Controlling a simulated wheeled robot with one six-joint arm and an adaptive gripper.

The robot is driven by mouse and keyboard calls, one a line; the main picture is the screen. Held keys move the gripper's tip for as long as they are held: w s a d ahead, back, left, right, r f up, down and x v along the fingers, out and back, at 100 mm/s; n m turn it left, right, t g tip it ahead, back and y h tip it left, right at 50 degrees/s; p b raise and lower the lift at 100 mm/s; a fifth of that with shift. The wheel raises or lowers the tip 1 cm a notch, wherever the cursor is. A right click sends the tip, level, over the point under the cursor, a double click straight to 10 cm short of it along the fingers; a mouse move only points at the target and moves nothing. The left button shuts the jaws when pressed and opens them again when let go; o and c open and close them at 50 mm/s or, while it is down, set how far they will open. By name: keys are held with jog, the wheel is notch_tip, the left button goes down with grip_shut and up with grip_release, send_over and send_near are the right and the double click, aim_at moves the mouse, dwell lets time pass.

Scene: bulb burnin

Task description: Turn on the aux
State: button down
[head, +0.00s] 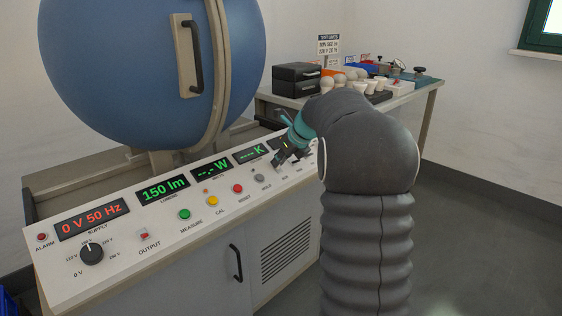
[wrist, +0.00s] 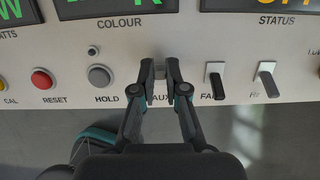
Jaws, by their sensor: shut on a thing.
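The aux switch (wrist: 159,68) is on the sloping white panel in the wrist view, above the partly covered AUX label. My gripper (wrist: 159,78) is shut on the switch, with one finger on each side of it. The fingers hide much of the switch, so I cannot tell whether its lever is up or down. In the head view my gripper (head: 287,153) is at the right part of the panel and hides the switch there.
Right of it are the fan switch (wrist: 214,82) and another lever switch (wrist: 266,80). The grey HOLD button (wrist: 100,76) and red RESET button (wrist: 42,79) are to the left. A side table (head: 428,98) holds a black case (head: 297,77) and bulbs.

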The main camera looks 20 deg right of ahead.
jog(key=shift+w+a+g, duration=0.1)
jog(key=shift+w+g, duration=0.15)
jog(key=shift+g, duration=0.35)
jog(key=shift+h, duration=0.3)
jog(key=c, duration=1.2)
grip_release()
jog(key=v, duration=1.2)
jog(key=shift+w, duration=0.2)
